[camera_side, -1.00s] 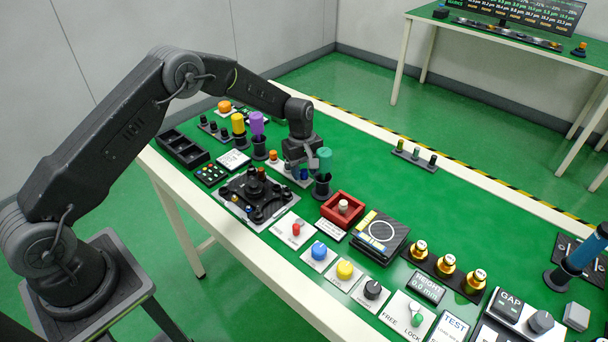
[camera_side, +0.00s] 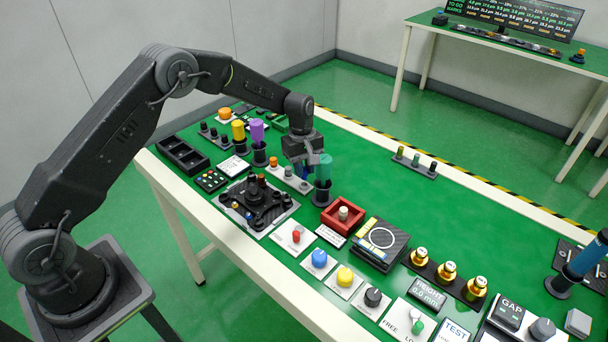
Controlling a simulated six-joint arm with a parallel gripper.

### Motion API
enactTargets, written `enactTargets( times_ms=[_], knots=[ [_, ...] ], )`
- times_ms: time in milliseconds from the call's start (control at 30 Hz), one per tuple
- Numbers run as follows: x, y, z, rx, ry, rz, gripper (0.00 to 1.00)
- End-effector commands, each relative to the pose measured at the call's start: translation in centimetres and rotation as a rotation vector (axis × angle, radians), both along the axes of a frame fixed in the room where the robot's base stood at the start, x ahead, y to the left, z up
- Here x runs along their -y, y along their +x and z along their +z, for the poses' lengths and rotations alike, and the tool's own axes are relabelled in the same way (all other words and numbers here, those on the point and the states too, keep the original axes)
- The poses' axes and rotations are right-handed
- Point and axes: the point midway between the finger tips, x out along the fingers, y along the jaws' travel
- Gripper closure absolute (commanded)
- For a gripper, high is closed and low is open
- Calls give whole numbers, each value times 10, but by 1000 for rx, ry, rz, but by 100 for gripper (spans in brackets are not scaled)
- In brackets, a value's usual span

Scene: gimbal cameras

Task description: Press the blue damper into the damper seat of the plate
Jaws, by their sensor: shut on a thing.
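My gripper (camera_side: 304,167) points down over a pale strip (camera_side: 289,178) that carries small coloured dampers. It is shut on the blue damper (camera_side: 304,173), a small blue piece mostly hidden between the dark fingers. I cannot tell whether the damper still touches the strip. An orange-topped piece (camera_side: 273,161) stands at the strip's left end. The plate (camera_side: 283,208) is a light square with a black multi-armed mount (camera_side: 258,203) on it, left of and nearer than my gripper. The damper seat is too small to make out.
A teal cylinder in a black holder (camera_side: 323,168) stands close right of my gripper. Purple (camera_side: 257,132) and yellow (camera_side: 238,131) cylinders stand to the left. A red tray (camera_side: 342,214) and several knobs lie nearer right.

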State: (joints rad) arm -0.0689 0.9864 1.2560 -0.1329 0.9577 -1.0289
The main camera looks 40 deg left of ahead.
Motion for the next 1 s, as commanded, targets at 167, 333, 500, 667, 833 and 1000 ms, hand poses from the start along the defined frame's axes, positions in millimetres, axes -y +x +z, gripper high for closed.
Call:
enactTargets(
  times_ms=[167,333,500,667,833,1000],
  knots=[
    [-29,-15,29,2,0,6,100],
    [-63,-33,52,2,0,5,100],
    [-87,-46,68,1,1,3,100],
    [-101,-56,75,-1,1,-8,100],
    [-114,-85,71,-1,5,-117,100],
    [-125,-130,61,-1,6,-301,100]
  ],
)
